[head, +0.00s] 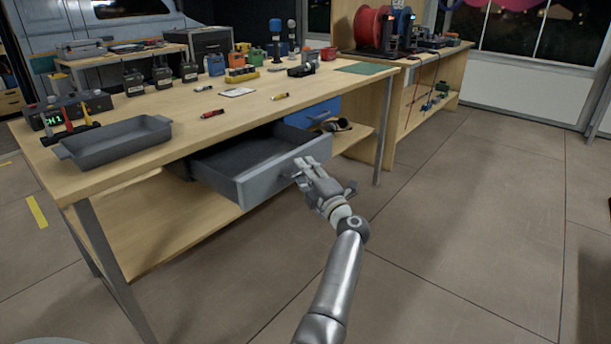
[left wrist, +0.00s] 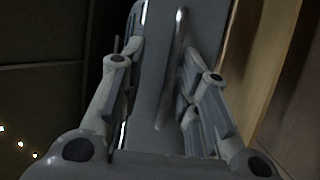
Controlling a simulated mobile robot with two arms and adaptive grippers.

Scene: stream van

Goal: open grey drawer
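The grey drawer (head: 262,182) is pulled well out from under the wooden workbench, and its inside looks empty in the head view. My left gripper (head: 307,168) is at the right part of the drawer's front. In the left wrist view the grey drawer front (left wrist: 155,95) fills the middle, with a thin upright handle bar (left wrist: 179,60) on it. The two fingers of my left gripper stand apart, with the bar between them, close to the right finger. Whether they touch it I cannot tell. My right gripper is not in view.
The workbench (head: 190,128) carries a grey tray (head: 115,142), radios, small tools and bottles. A blue box (head: 313,115) sits under it, right of the drawer. A second bench (head: 425,60) stands behind. The floor (head: 450,220) at right and front is clear.

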